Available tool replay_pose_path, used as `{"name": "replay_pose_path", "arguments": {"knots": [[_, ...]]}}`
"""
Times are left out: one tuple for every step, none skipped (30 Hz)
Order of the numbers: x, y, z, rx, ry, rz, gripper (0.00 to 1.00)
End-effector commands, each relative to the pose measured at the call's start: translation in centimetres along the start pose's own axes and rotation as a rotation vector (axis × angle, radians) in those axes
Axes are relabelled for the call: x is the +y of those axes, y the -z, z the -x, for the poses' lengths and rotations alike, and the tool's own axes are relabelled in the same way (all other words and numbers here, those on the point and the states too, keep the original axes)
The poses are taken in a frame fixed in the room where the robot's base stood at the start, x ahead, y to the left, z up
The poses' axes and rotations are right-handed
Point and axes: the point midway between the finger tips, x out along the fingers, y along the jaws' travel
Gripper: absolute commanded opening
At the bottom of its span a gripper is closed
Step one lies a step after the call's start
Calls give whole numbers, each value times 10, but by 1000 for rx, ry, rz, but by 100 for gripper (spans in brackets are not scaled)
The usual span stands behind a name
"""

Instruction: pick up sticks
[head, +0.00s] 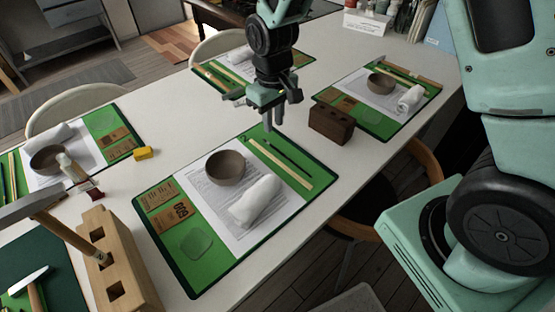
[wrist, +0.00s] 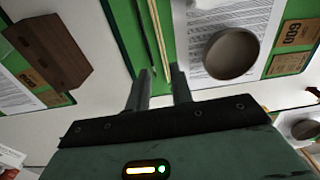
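A light wooden stick (head: 279,163) and a thin dark stick (head: 289,159) lie side by side on the green right strip of the nearest place mat (head: 207,270). They also show in the wrist view, the light stick (wrist: 159,28) and the dark stick (wrist: 146,35), just beyond my fingertips. My gripper (head: 268,124) hangs above the far end of this mat. In the wrist view my gripper (wrist: 161,73) has its two fingers apart with nothing between them.
A brown bowl (head: 225,168) and a rolled white towel (head: 256,200) sit on the same mat. A dark brown block with holes (head: 331,124) stands right of my gripper. A light wooden holder (head: 118,262) with a hammer is at front left.

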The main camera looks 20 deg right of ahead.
Motion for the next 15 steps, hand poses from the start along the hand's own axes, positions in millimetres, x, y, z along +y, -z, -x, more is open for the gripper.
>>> {"name": "replay_pose_path", "arguments": {"knots": [[0, -1, -12, -6, 0, 0, 22], [0, -2, -18, -6, 0, 0, 22], [0, -1, -26, -5, 0, 0, 22], [0, -1, -32, -6, 0, 0, 22], [0, -1, -37, -5, 0, 0, 22], [0, -1, -44, -5, 0, 1, 22], [0, -1, -48, -4, 0, 1, 22], [0, -1, -51, -3, 0, 1, 22], [0, -1, -55, -3, 0, 1, 22], [0, 0, -58, -2, 0, 1, 22], [0, 0, -60, -1, 0, 1, 22], [0, 0, -61, -1, 0, 1, 22], [0, 0, -63, -1, 0, 1, 22], [0, 0, -64, -1, 0, 1, 22], [0, 0, -67, -2, 0, 1, 22]]}}
